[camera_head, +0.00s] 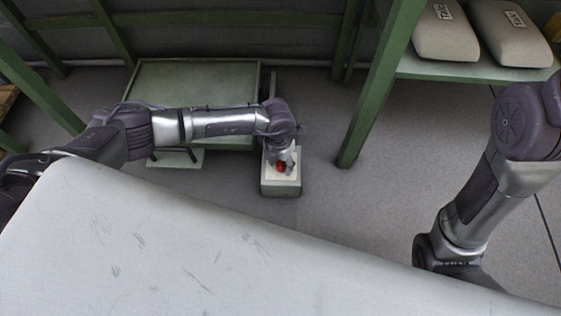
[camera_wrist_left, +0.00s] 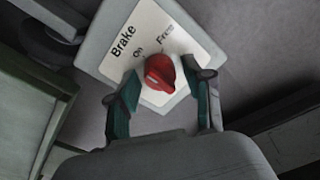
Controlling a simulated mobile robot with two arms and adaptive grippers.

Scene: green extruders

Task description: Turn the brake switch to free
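The brake switch is a red knob (camera_wrist_left: 158,73) on a white label plate (camera_wrist_left: 135,45) marked "Brake", "On" and "Free". In the head view the red knob (camera_head: 281,167) sits on top of a small pale green box (camera_head: 281,188). My left gripper (camera_wrist_left: 163,85) is over the plate with its two fingers apart, one on each side of the knob. The fingertips are close to the knob; I cannot tell whether they touch it. Which label the knob points to is unclear. In the head view my left gripper (camera_head: 284,160) reaches down onto the box. My right gripper is hidden.
A green table (camera_head: 195,80) stands behind the box. A green shelf (camera_head: 470,68) with two grey sacks (camera_head: 445,30) is at the upper right, and its post (camera_head: 375,100) stands right of the box. Grey floor (camera_head: 340,215) is clear around the box's right side.

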